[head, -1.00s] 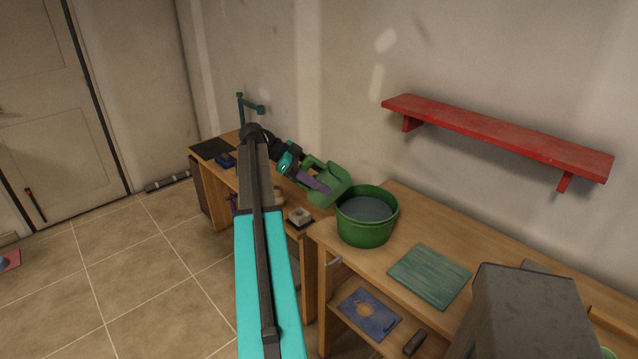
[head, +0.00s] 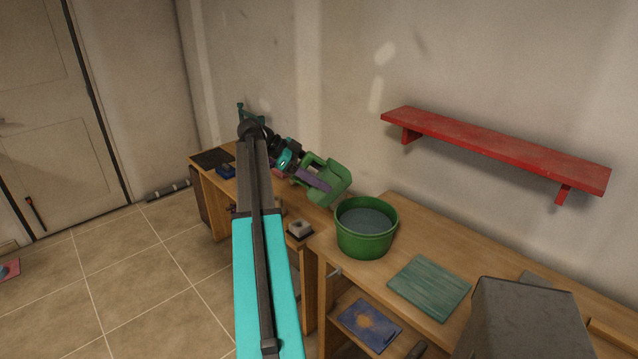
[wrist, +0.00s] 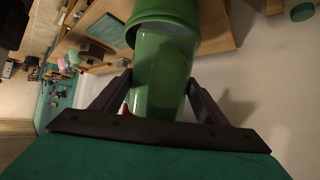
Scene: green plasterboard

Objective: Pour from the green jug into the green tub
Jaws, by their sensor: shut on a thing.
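The green jug (head: 341,178) is held tilted in the head view, up and left of the green tub (head: 365,241). My gripper (head: 318,183) is shut on the jug, with a purple finger lying across its side. In the wrist view the jug (wrist: 158,85) sits between both fingers of my gripper (wrist: 160,92). The tub (wrist: 165,10) shows behind the jug at the top. The tub stands upright on the wooden bench and shows a grey-blue surface inside. No stream shows between jug and tub. The jug's contents cannot be made out.
A green board (head: 430,287) lies on the bench right of the tub. A grey box (head: 525,320) is in the right foreground. A red shelf (head: 490,145) juts from the wall above. A small block (head: 299,229) lies left of the tub.

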